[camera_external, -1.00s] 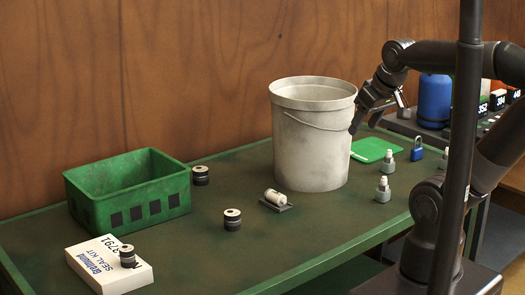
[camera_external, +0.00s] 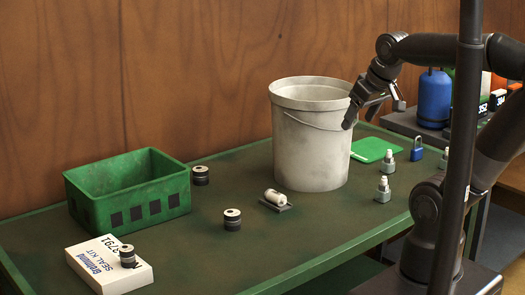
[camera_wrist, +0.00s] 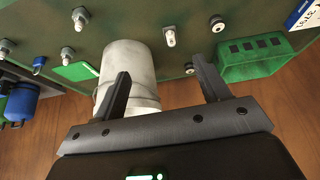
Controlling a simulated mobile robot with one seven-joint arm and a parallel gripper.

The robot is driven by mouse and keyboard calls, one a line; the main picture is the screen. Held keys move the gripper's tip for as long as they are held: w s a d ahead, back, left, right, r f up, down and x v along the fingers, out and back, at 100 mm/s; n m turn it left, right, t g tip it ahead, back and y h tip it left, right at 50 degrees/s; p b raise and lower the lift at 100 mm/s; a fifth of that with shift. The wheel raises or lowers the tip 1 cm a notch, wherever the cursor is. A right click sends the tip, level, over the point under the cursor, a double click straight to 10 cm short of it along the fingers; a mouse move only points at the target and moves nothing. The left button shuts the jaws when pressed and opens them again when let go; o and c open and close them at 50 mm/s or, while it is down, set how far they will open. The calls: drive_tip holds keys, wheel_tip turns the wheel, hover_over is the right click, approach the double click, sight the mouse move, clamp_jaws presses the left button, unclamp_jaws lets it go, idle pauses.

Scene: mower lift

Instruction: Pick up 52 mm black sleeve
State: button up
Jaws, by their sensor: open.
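Three short black cylinders with pale tops look like sleeves, and I cannot tell which is 52 mm. One (camera_external: 200,175) stands right of the green crate, one (camera_external: 232,220) stands nearer the table's middle, and one (camera_external: 128,257) stands on the seal kit box. Two also show in the wrist view, one at the top (camera_wrist: 217,24) and one by the crate (camera_wrist: 189,69). My gripper (camera_external: 373,112) is open and empty, raised beside the bucket's upper right side.
A tall pale bucket (camera_external: 311,145) stands between my gripper and the sleeves. The green crate (camera_external: 138,206) and white seal kit box (camera_external: 90,262) are at left. A white cylinder (camera_external: 273,197) lies on a dark holder.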

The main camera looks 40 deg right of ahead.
drive_tip(key=w+a+r+n+g, duration=0.1)
drive_tip(key=w+r, duration=0.1)
drive_tip(key=w, duration=0.5)
drive_tip(key=w+r+n, duration=0.1)
drive_tip(key=w+r, duration=0.2)
drive_tip(key=w, duration=0.3)
drive_tip(key=n+g+y, duration=0.1)
drive_tip(key=n+g, duration=0.2)
drive_tip(key=n, duration=0.3)
hover_over(204, 168)
drive_tip(key=d, duration=0.1)
drive_tip(key=f, duration=2.4)
drive_tip(key=shift+s+d+f, duration=0.1)
drive_tip(key=shift+s+d, duration=0.1)
drive_tip(key=shift+s, duration=0.05)
drive_tip(key=f, duration=0.5)
drive_tip(key=shift+w+a, duration=0.25)
drive_tip(key=shift+a, duration=0.05)
drive_tip(key=f, duration=0.3)
drive_tip(key=a+f, duration=0.1)
drive_tip(key=f, duration=0.1)
